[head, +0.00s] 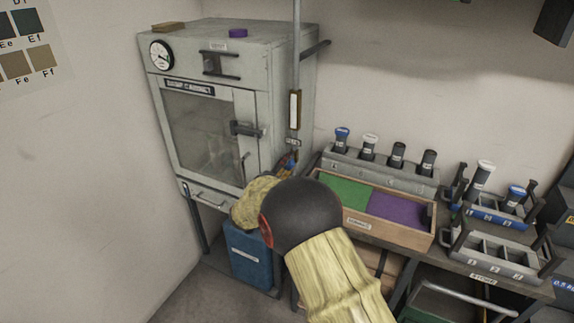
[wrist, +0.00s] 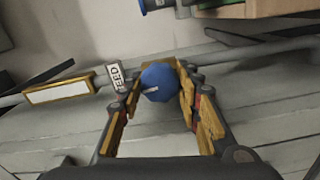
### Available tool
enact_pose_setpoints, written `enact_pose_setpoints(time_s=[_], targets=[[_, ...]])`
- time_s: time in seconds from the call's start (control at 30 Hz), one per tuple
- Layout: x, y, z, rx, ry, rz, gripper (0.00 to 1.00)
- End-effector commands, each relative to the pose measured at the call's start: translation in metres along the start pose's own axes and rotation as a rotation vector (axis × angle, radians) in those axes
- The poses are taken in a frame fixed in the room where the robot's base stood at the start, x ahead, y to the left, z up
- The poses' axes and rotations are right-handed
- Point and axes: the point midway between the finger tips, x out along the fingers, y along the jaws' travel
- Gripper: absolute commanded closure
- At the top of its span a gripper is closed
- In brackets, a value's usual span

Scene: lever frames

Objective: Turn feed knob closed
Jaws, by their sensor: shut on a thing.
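The feed knob (wrist: 158,83) is a blue, faceted knob on the pipe, with a small white mark on its face. A tag reading FEED (wrist: 116,75) sits beside it in the wrist view. My gripper (wrist: 160,80) has its yellow-padded fingers on both sides of the knob and is shut on it.
A grey cabinet (head: 205,100) with a gauge and glass door stands left of the vertical pipe (head: 296,50). A wooden tray (head: 345,222) with green and purple sections and a rack (head: 375,172) of vials lie right. A blue bin (head: 248,255) stands below.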

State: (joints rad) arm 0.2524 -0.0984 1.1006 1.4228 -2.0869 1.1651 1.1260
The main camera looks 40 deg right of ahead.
Motion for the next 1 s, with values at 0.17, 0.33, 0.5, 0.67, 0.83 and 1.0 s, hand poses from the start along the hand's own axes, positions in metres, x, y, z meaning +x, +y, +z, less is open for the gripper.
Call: enact_pose_setpoints(time_s=[0.17,0.33,0.5,0.67,0.83,1.0], targets=[[-0.0003,-0.0013,0.0005,0.069,0.000,-0.002,0.91],[-0.0003,-0.0014,0.0005,0.103,0.000,-0.002,0.91],[-0.0003,-0.0015,0.0006,0.114,0.000,-0.002,0.91],[-0.0003,-0.0016,0.0007,0.114,-0.001,-0.003,0.91],[-0.0003,-0.0017,0.0007,0.113,-0.001,-0.003,0.64],[-0.0002,-0.0012,0.0005,0.113,-0.001,-0.002,0.58]])
